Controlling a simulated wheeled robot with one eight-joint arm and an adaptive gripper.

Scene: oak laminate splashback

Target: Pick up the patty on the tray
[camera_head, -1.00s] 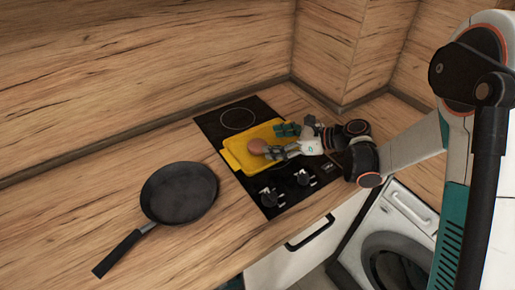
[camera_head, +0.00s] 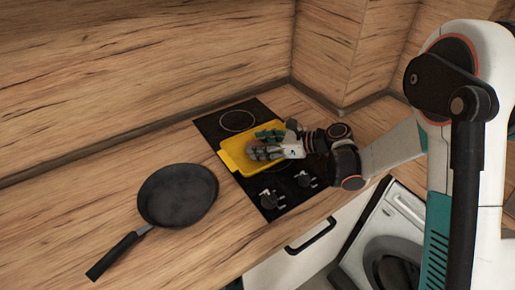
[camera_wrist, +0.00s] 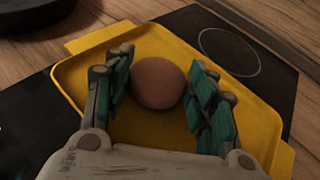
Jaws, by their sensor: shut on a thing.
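The patty (camera_wrist: 158,83) is a round brown disc over the yellow tray (camera_wrist: 72,78). The tray also shows in the head view (camera_head: 229,159), lying on the black hob. My gripper (camera_wrist: 160,88) is shut on the patty, with one teal-padded finger on its left and one on its right. In the head view my gripper (camera_head: 264,145) reaches in over the tray from the right, and its fingers partly hide the patty. I cannot tell whether the patty is clear of the tray floor.
A dark frying pan (camera_head: 178,194) stands on the wooden counter (camera_head: 75,190) left of the hob (camera_head: 225,117). Two hob knobs (camera_head: 269,199) (camera_head: 306,180) sit in front of the tray. The wooden splashback (camera_head: 150,75) rises behind. The counter's left part is clear.

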